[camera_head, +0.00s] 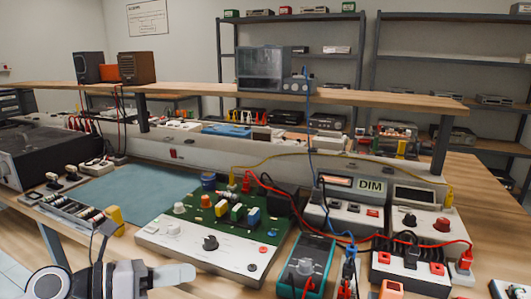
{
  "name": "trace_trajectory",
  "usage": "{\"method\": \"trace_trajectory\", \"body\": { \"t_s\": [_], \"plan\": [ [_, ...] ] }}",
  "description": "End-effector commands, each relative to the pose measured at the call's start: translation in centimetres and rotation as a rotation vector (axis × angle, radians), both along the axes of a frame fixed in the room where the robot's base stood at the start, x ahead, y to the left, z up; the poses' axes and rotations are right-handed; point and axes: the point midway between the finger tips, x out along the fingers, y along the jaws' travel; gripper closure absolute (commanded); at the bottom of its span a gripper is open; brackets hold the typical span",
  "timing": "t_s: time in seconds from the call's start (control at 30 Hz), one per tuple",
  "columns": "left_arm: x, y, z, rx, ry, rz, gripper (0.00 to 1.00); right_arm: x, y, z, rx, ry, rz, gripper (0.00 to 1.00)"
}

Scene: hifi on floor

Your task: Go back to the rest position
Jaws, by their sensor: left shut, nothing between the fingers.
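My left gripper (184,274) comes in low at the left of the head view, its pale fingers pointing right. It is shut with nothing held. It shows in front of the near left corner of a white-edged green circuit board unit (190,247). I cannot tell how high it is above the bench. My right gripper is not in view.
A teal multimeter (306,262) and red, blue and yellow cables lie right of the board. Grey instruments, one labelled DIM (371,185), stand behind. A blue mat (125,190) has clear room. A wooden shelf (200,91) with an oscilloscope (263,68) runs above.

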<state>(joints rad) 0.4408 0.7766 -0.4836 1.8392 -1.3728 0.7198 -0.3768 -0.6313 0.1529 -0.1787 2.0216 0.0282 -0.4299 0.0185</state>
Motion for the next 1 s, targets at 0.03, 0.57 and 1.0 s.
{"method": "trace_trajectory", "body": {
  "t_s": [0.03,0.57,1.0],
  "plan": [
    [-0.9,-1.2,0.4,-0.152,0.090,0.024,1.00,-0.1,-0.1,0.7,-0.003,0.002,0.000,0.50],
    [-6.1,3.1,-8.8,-1.524,1.169,0.765,1.00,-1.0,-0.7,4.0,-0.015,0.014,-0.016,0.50],
    [-18.9,4.8,-20.7,-2.061,1.744,1.421,1.00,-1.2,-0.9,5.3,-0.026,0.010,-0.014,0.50]
  ]
}}
